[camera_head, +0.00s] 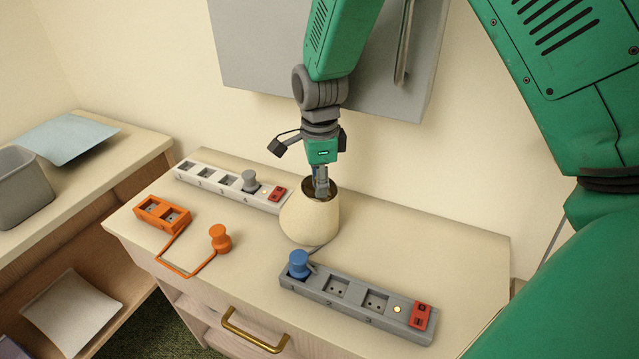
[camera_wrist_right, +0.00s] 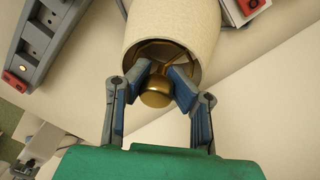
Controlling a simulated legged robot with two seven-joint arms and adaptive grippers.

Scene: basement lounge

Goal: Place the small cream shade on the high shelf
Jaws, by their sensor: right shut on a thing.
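My right gripper (camera_head: 321,190) comes down from above into that opening. In the right wrist view the shade (camera_wrist_right: 190,25) fills the upper middle, and the right gripper's blue fingers (camera_wrist_right: 160,84) are closed around a gold knob-like fitting (camera_wrist_right: 156,92) at its opening. Whether the shade's base touches the surface is unclear. My left gripper is out of view. I cannot identify a high shelf with certainty.
A light grey power strip (camera_head: 222,184) lies behind, and a dark grey one (camera_head: 352,300) with a blue plug (camera_head: 298,262) lies in front. An orange strip (camera_head: 162,213) and orange plug (camera_head: 220,238) are at left. A grey panel (camera_head: 260,60) hangs on the wall above.

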